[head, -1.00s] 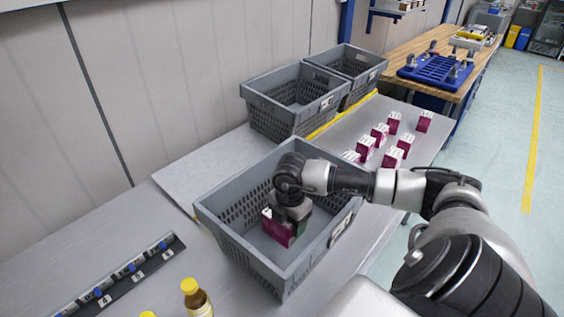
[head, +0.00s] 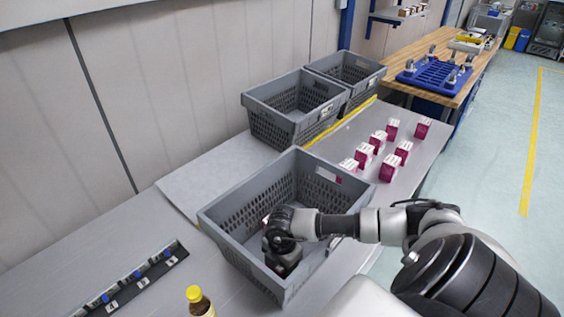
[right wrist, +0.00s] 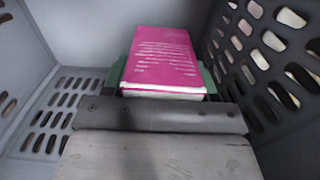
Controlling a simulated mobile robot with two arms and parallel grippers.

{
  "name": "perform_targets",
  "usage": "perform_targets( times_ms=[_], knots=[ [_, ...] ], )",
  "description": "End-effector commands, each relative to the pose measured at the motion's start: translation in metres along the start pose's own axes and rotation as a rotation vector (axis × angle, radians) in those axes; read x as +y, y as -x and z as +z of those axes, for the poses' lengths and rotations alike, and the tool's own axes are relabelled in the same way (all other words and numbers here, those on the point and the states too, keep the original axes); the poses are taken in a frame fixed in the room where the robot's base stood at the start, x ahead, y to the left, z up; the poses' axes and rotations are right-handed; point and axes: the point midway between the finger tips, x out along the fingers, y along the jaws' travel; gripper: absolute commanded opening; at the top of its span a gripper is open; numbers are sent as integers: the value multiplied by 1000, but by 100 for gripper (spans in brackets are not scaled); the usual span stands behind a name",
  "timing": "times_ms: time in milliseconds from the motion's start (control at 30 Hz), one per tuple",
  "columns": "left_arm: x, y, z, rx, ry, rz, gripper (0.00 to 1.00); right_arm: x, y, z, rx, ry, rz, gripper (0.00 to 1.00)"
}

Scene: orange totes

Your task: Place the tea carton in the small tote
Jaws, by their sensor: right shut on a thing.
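The tea carton is a magenta and white box (right wrist: 160,62), seen close up in the right wrist view. My right gripper (head: 281,262) is down inside the nearest grey tote (head: 222,222) and is shut on the carton. Grey slotted tote walls stand on both sides of the carton in the right wrist view. I cannot tell whether the carton touches the tote floor. My left gripper is not in view.
Two more grey totes (head: 290,112) (head: 345,75) stand behind. Several magenta and white cartons (head: 364,153) stand on the bench to the right. A yellow-capped bottle (head: 199,301) and a numbered strip (head: 132,281) are at the front left.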

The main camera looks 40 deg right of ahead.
Motion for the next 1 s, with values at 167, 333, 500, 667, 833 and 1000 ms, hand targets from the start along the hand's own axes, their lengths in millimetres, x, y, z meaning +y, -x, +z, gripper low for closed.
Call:
perform_targets(
  times_ms=[167, 333, 500, 667, 833, 1000],
  knots=[
    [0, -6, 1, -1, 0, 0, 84, 0, -6, 0, 0, 0, 1, 24],
    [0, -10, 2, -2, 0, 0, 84, 0, -12, 0, 0, 0, 1, 24],
    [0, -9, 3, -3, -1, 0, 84, 0, -11, 0, 0, 0, 0, 64],
    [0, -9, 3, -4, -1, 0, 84, 0, -11, 0, 0, 0, 0, 84],
    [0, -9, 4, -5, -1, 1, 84, 0, -11, 0, 0, 0, 0, 84],
    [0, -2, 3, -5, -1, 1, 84, 0, -2, 0, -1, 0, 1, 84]
  ],
)
